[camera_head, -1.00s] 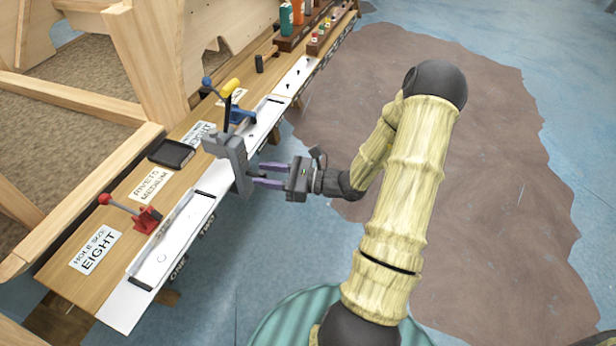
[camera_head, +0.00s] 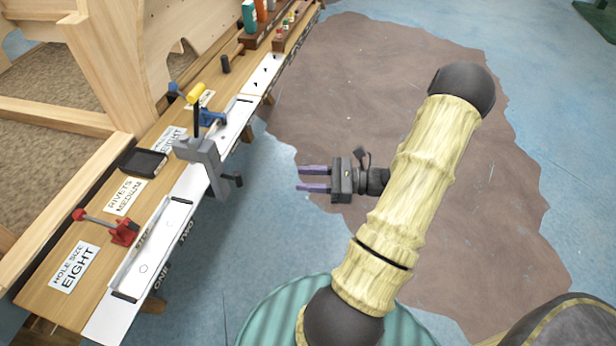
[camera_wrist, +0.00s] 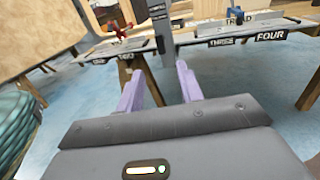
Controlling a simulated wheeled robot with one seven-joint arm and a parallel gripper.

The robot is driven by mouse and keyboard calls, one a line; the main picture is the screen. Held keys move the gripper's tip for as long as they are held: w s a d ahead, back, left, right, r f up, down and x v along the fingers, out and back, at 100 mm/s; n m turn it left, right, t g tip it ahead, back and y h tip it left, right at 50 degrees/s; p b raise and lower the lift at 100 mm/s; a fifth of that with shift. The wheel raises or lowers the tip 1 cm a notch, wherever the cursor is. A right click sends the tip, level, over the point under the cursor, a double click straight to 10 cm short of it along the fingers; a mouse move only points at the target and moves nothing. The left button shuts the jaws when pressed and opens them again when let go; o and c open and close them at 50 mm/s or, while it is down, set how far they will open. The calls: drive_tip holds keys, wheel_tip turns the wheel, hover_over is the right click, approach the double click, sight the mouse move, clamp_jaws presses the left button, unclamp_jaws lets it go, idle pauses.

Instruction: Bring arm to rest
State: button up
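My gripper (camera_head: 312,179) is to the right of the long bench, above the floor, with a clear gap between it and the bench. Its two purple fingers are apart with nothing between them. They point left toward the bench. In the wrist view my gripper (camera_wrist: 158,85) also shows its two purple fingers spread and empty, with the bench's edge beyond them. My arm bends from the base at the bottom up to a black joint and back down to the gripper.
The wooden bench (camera_head: 55,295) runs along the left. It carries a grey clamp (camera_head: 203,160), a red toggle clamp (camera_head: 122,230), a blue clamp (camera_head: 212,118) and a black tray (camera_head: 143,162). Bottles (camera_head: 250,16) stand at the far end. Open floor (camera_head: 300,240) lies right of the bench.

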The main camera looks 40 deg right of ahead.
drive_tip(key=shift+a, duration=0.1)
idle(0.4)
drive_tip(key=s+a+n+g+h, duration=0.3)
drive_tip(key=a+n+g+h, duration=0.2)
drive_tip(key=a+n+g, duration=0.3)
drive_tip(key=s+a+n+g+h, duration=0.35)
drive_tip(key=a+n+g, duration=0.25)
drive_tip(key=n, duration=0.3)
drive_tip(key=w+a+r+n+t+h+p, duration=0.1)
drive_tip(key=r+n+p, duration=0.3)
drive_tip(key=r+p, duration=0.7)
drive_tip(key=w+a+r+n+t+h+p, duration=0.2)
drive_tip(key=r+n+t+h+p, duration=0.2)
drive_tip(key=r+p, duration=0.7)
wheel_tip(320, 180, up, 6)
drive_tip(key=shift+w+f+n, duration=0.15)
drive_tip(key=shift+w+n, duration=0.1)
drive_tip(key=shift+n, duration=0.25)
idle(0.6)
